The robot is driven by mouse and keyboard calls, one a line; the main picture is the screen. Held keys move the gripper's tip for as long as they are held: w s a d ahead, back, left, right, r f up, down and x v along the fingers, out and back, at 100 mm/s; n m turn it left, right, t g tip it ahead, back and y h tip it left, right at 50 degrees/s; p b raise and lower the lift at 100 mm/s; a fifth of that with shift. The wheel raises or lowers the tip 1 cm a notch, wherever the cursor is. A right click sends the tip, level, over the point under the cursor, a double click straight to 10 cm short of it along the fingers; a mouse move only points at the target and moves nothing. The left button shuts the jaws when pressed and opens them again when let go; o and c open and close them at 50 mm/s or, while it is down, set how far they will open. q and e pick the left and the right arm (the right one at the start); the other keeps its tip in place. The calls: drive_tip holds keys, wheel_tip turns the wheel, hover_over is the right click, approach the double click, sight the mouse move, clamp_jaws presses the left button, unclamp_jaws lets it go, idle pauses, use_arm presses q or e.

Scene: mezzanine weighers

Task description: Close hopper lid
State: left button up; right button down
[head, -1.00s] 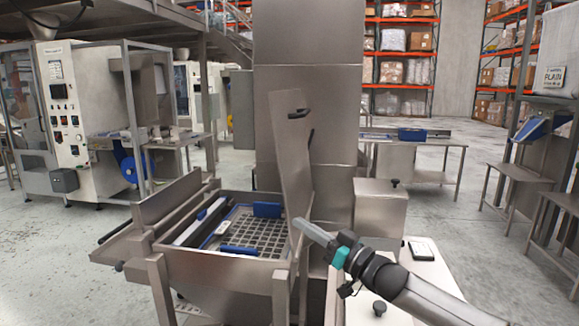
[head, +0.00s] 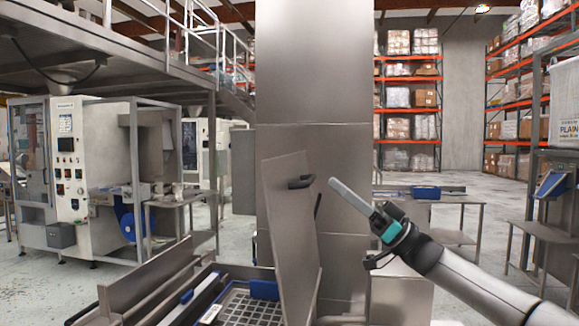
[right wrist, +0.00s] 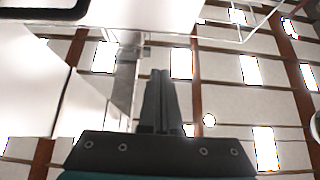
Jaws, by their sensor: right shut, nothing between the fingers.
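The hopper lid (head: 287,235) is a flat steel panel standing open, nearly upright and slightly tilted, at the right side of the hopper (head: 145,290). Its dark handle (head: 300,182) is near the top of the panel. The hopper mouth is open, with a grid (head: 245,310) inside. My right gripper (head: 336,184) is shut and empty, to the right of the lid at about handle height in the picture. A gap shows between its tips and the handle. The right wrist view shows the shut fingers (right wrist: 160,85) pointing up toward the ceiling. My left gripper is not in view.
A tall steel column (head: 315,90) stands behind the lid. A steel box (head: 400,298) stands below my right arm. A mezzanine frame and a white machine (head: 75,170) are at the left. Tables and racks are farther back at the right.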

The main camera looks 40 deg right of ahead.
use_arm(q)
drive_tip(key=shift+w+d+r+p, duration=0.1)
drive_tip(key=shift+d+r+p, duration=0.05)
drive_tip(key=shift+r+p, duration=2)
use_arm(e)
drive_tip(key=w+a+r, duration=0.4)
drive_tip(key=w+a, duration=0.2)
drive_tip(key=w, duration=0.2)
drive_tip(key=shift+a, duration=0.2)
drive_tip(key=shift+r, duration=0.1)
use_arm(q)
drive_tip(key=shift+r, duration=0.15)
use_arm(e)
drive_tip(key=shift+w+a, duration=0.1)
